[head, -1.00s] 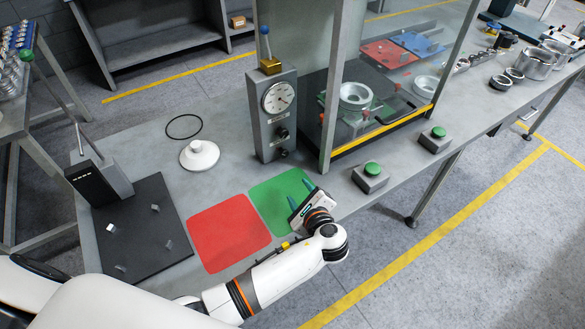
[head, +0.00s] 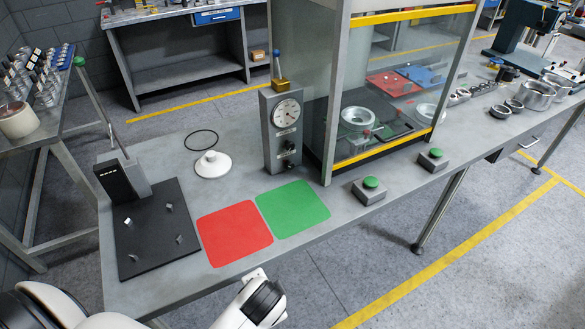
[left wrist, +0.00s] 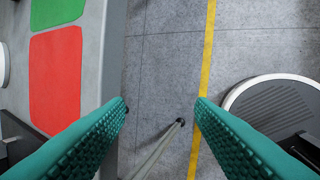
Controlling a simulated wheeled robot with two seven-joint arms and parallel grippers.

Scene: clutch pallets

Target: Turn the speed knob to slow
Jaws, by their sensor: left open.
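A grey control box (head: 268,135) stands on the bench beside the clear-walled press cabinet. It has a round white dial (head: 287,113) on its front and two dark knobs below it, an upper knob (head: 290,147) and a lower knob (head: 290,165). Their labels and settings are too small to read, so I cannot tell which is the speed knob. My left arm is low at the front edge of the bench, well away from the box; its fingers are hidden in the head view. In the left wrist view my left gripper (left wrist: 161,106) is open and empty above the floor. My right gripper is not in view.
A red mat (head: 235,232) and a green mat (head: 293,207) lie on the bench. Two green buttons (head: 371,182) (head: 434,153) sit near the front edge. A white knobbed disc (head: 213,164), a black ring (head: 201,139) and a black plate (head: 150,250) are left.

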